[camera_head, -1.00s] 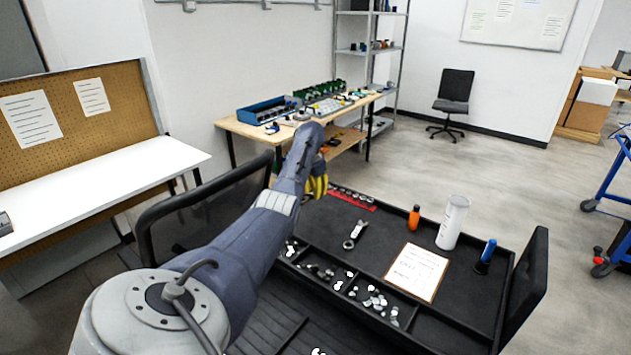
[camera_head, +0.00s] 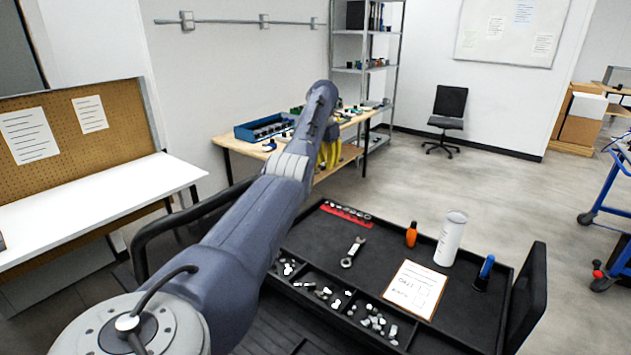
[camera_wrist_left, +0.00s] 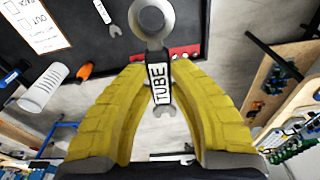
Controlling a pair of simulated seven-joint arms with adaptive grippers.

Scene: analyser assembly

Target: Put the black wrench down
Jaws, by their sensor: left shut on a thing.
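My left gripper (camera_wrist_left: 160,75) has yellow fingers shut on the black wrench (camera_wrist_left: 159,84), whose dark handle carries a white label reading "TUBE". The wrench has a grey ring-like end at the top of the wrist view and a small forked jaw between the fingers. In the head view my left gripper (camera_head: 329,152) is above the cart's far left corner, in front of the wooden bench; the held wrench is hidden there behind my arm and fingers. My right gripper is not in view.
The wooden bench (camera_head: 236,147) behind carries a blue bin (camera_head: 264,128).

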